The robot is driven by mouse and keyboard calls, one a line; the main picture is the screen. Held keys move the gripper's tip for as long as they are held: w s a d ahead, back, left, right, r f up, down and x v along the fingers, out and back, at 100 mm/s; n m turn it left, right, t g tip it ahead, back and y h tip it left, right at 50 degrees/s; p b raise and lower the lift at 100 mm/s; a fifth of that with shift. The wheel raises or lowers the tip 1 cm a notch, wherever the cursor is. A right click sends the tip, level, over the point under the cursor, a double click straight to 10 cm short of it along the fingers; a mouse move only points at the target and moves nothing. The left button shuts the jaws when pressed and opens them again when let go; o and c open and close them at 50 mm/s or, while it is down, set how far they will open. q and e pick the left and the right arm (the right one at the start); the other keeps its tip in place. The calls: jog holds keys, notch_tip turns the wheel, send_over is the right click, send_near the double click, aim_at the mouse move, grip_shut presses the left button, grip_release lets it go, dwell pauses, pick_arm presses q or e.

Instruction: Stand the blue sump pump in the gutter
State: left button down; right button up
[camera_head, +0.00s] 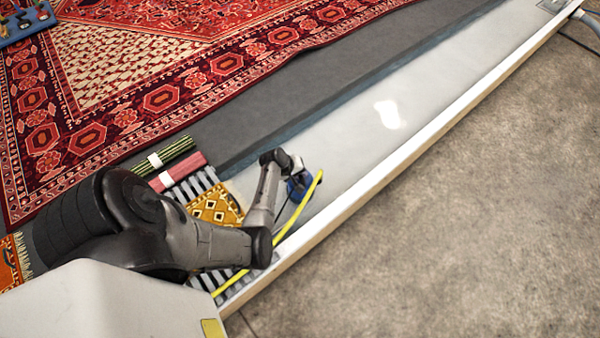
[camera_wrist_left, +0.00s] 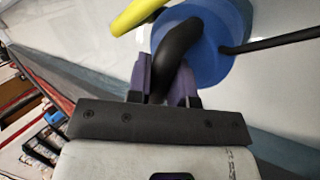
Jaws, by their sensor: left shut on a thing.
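The blue sump pump (camera_head: 297,189) shows in the head view at the near part of the pale gutter (camera_head: 440,85), partly hidden by my left arm. A yellow hose (camera_head: 308,203) runs from beside it toward the lower left. My left gripper (camera_head: 297,171) is over the pump. In the left wrist view its purple fingers (camera_wrist_left: 164,82) are shut on the pump's black curved handle (camera_wrist_left: 178,50). The blue body (camera_wrist_left: 226,40) lies just beyond, with the yellow hose (camera_wrist_left: 135,14) and a black cable (camera_wrist_left: 275,41). I cannot tell whether the pump touches the gutter floor. My right gripper is out of view.
Rolled green (camera_head: 163,155) and red (camera_head: 178,171) rugs lie left of the gutter, near a striped grating (camera_head: 198,183) and an orange patterned cloth (camera_head: 214,207). A large red rug (camera_head: 150,90) covers the upper left. The gutter farther up is clear except for a white patch (camera_head: 389,114).

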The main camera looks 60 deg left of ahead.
pick_arm(q)
notch_tip(320, 180, down, 2)
jog(key=shift+w+f+b, duration=0.1)
jog(key=shift+b, duration=0.55)
jog(key=shift+f, duration=0.25)
jog(key=c, duration=1.4)
grip_release()
jog(key=shift+f, duration=0.15)
jog(key=o, duration=0.4)
